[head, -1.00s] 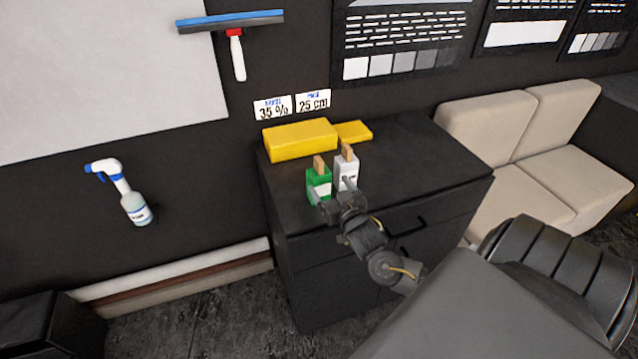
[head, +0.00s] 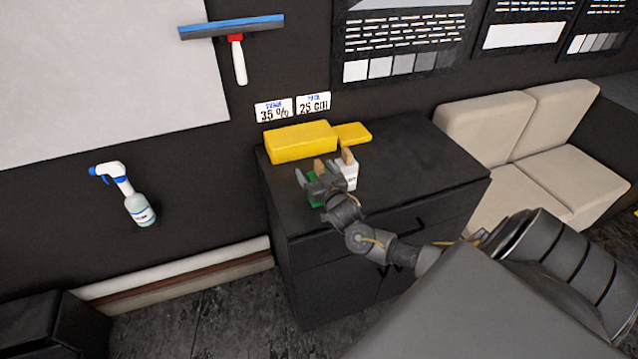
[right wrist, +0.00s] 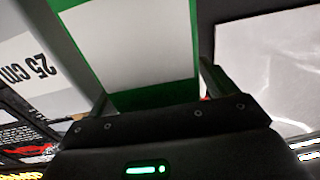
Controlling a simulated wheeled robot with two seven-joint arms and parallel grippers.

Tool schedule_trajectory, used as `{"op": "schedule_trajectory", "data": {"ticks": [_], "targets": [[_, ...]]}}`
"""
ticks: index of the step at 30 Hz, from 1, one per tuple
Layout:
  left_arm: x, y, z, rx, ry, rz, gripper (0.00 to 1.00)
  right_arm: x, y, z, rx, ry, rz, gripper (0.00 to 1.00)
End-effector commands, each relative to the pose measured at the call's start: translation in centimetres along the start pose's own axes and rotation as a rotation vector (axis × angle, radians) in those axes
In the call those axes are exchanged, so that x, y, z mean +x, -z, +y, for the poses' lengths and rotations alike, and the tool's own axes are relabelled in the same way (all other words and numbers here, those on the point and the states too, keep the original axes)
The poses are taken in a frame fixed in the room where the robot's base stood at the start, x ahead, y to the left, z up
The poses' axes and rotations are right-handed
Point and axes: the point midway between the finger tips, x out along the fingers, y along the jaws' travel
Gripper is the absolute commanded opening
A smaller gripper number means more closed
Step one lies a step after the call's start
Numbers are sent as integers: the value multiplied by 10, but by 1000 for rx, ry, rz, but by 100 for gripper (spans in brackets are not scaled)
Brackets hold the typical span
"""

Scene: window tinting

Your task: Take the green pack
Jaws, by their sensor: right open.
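The green pack (head: 314,201) stands on the black cabinet (head: 420,165), partly hidden behind my right gripper. My right gripper (head: 317,179) is open, with its fingers at the two sides of the pack. In the right wrist view the green pack (right wrist: 150,98), with a large white label, fills the space between the fingers. I cannot tell whether the fingers touch it. A white pack (head: 349,172) with a brown top stands just right of the green one. My left gripper does not show.
A large yellow block (head: 300,143) and a smaller yellow block (head: 353,134) lie at the back of the cabinet top. A spray bottle (head: 138,208) and a squeegee (head: 232,28) are by the wall at left. The cabinet top's right side is clear.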

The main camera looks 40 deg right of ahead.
Motion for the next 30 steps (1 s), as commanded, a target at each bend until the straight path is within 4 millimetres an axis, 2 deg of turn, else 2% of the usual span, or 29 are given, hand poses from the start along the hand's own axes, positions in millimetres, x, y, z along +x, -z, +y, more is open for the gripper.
{"op": "schedule_trajectory", "data": {"ticks": [4,15,25,30], "targets": [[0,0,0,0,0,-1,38,0,0,0,0,0,0,82],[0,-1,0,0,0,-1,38,0,0,0,0,0,0,34],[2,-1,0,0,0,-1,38,0,3,0,1,-1,2,33],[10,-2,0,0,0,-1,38,0,16,1,1,0,5,33]]}}
